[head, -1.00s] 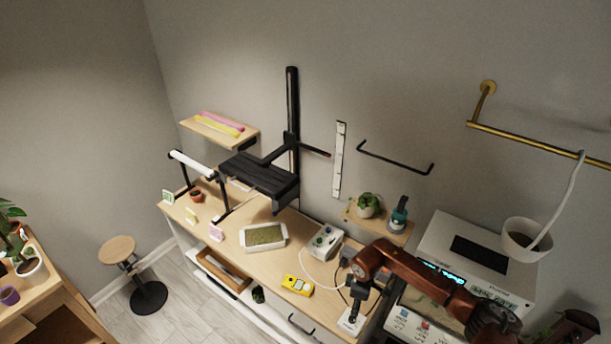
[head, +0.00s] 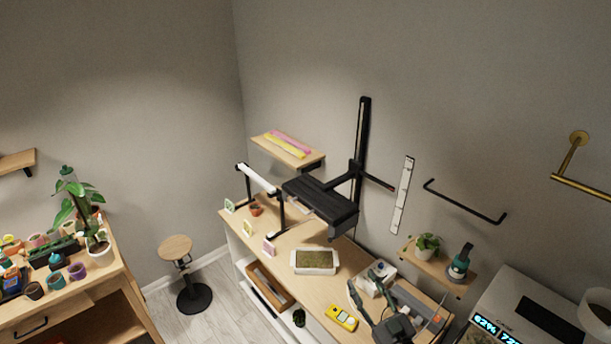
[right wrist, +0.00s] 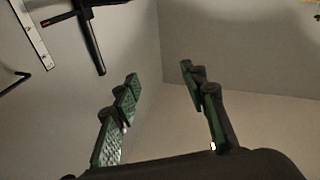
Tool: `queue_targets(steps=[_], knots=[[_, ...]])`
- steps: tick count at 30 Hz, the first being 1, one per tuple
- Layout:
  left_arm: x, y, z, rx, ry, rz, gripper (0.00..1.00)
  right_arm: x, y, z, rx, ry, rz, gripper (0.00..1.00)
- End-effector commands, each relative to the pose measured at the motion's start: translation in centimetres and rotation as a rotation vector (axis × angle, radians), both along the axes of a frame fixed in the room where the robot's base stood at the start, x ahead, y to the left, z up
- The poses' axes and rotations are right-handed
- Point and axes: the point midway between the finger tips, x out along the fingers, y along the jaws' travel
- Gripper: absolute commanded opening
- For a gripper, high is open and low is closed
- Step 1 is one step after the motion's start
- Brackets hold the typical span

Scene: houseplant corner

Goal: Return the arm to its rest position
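My right gripper (head: 366,284) shows at the bottom of the head view, over the right part of the wooden bench (head: 302,255). Its fingers point up and away and stand apart, with nothing seen between them. Most of the right arm is out of the head view. My left gripper is not in view.
A white tray (head: 315,261) and a yellow meter (head: 341,317) lie on the bench near the gripper. A wall shelf holds a potted plant (head: 428,245) and a teal bottle (head: 460,262). A white device (head: 510,310) stands at right. A stool (head: 188,275) stands left.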

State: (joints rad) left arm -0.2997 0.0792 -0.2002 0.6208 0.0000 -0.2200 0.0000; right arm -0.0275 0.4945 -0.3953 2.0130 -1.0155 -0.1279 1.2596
Motion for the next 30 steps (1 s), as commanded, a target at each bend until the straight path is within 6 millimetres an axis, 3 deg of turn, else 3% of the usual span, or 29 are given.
queue_targets(steps=[1,3,6,9,12,15,18,24,30], knots=[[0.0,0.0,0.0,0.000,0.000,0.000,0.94,-0.2,-3.5,-0.6,0.037,0.037,-0.122,0.40],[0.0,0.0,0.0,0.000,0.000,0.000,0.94,-0.6,-8.3,-2.5,0.059,0.112,-0.283,0.40],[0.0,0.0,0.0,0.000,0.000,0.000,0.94,-2.6,-14.1,-6.4,0.060,0.262,-0.472,0.40],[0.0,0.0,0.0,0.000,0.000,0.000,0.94,-6.0,-18.4,-11.4,0.041,0.450,-0.606,0.40],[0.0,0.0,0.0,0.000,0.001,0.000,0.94,-10.4,-21.0,-16.4,0.004,0.659,-0.685,0.40],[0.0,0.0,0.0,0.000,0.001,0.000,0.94,-15.0,-21.9,-20.5,-0.038,0.851,-0.705,0.40],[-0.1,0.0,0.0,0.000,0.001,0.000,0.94,-18.9,-22.0,-23.3,-0.074,0.999,-0.692,0.40],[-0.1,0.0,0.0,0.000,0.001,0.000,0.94,-25.0,-21.0,-26.7,-0.130,1.214,-0.624,0.40],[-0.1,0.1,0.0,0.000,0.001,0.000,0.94,-30.3,-19.5,-28.6,-0.175,1.375,-0.527,0.40]])
